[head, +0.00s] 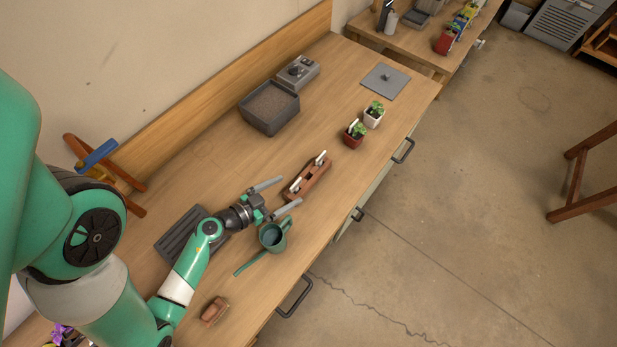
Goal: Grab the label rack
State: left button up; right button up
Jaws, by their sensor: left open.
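The label rack (311,178) is a small reddish-brown holder with white labels standing in it. It lies on the wooden bench in the head view, near the middle. My left gripper (290,192) is open, with its two grey fingers pointing at the near left end of the rack. The fingertips are close to that end, one on each side of its line. I cannot tell whether they touch it. My right gripper is not in view.
A green watering can (272,237) stands just beside my left gripper. A ribbed dark tray (176,237) and a brown brush-like block (214,311) are nearer. Two potted plants, red (353,139) and white (372,119), stand beyond the rack. A soil tray (270,125) is at the back.

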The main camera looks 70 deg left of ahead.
aim_at(312, 175)
pick_arm(q)
jog(key=shift+a+r+b+x, duration=0.1)
jog(key=shift+r+b+x, duration=0.1)
jog(key=shift+x, duration=1.7)
jog(key=shift+a+r+b+x, duration=0.1)
jog(key=shift+b+x, duration=0.1)
jog(key=shift+x, duration=1.7)
grip_shut()
